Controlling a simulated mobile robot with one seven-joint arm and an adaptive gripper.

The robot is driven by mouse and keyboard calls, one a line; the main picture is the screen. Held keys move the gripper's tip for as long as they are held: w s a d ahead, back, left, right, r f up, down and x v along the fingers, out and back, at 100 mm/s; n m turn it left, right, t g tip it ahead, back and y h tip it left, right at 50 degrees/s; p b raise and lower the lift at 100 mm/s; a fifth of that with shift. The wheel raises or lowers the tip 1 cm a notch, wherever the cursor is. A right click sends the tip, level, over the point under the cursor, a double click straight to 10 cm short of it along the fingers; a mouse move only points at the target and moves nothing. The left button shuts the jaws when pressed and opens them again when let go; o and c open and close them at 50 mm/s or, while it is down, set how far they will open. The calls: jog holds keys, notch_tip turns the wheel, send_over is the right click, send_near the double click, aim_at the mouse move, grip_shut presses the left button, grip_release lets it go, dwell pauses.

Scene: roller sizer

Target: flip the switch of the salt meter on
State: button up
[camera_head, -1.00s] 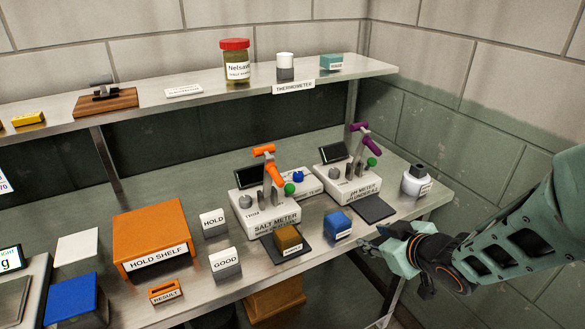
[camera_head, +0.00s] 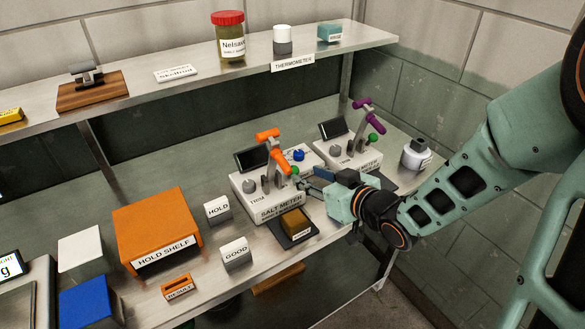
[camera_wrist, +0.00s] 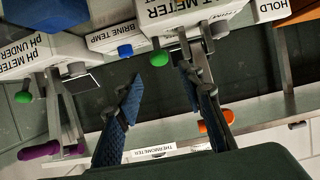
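The salt meter (camera_head: 262,205) is a white box on the bench in the head view, with a dark screen, a grey knob, a grey post with orange handles and a green ball (camera_head: 295,170) at its right side. In the wrist view, which is upside down, the salt meter (camera_wrist: 203,14) is at the top right, and its green ball (camera_wrist: 159,58) lies just beyond and between the fingertips. My gripper (camera_head: 308,182) is at the right side of the meter. In the wrist view my gripper (camera_wrist: 160,85) is open and empty. I cannot tell which part is the switch.
The pH meter (camera_head: 350,160), with purple handles, stands close to the right. A brine temp box (camera_wrist: 112,36) with a blue knob sits between the meters. A brown block (camera_head: 295,222) lies on the salt meter's front plate.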

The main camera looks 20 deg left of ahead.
aim_at(295, 170)
jog(key=x, duration=0.8)
jog(key=shift+w+a+f, duration=0.1)
jog(key=shift+c, duration=0.4)
grip_shut()
jog(key=p, duration=0.1)
jog(key=r+h+p, duration=0.1)
jog(key=shift+w+a+g+p, duration=0.2)
jog(key=shift+g+p, duration=0.2)
jog(key=p, duration=0.2)
jog(key=g+h+p, duration=0.1)
jog(key=p, duration=0.1)
jog(key=shift+w+a+h, duration=0.25)
jog(key=shift+a+h, duration=0.05)
jog(key=shift+a, duration=0.05)
jog(key=shift+w+a+f+g+h+p, duration=0.1)
jog(key=shift+f+g+h+p, duration=0.15)
jog(key=shift+g+h+p, duration=0.25)
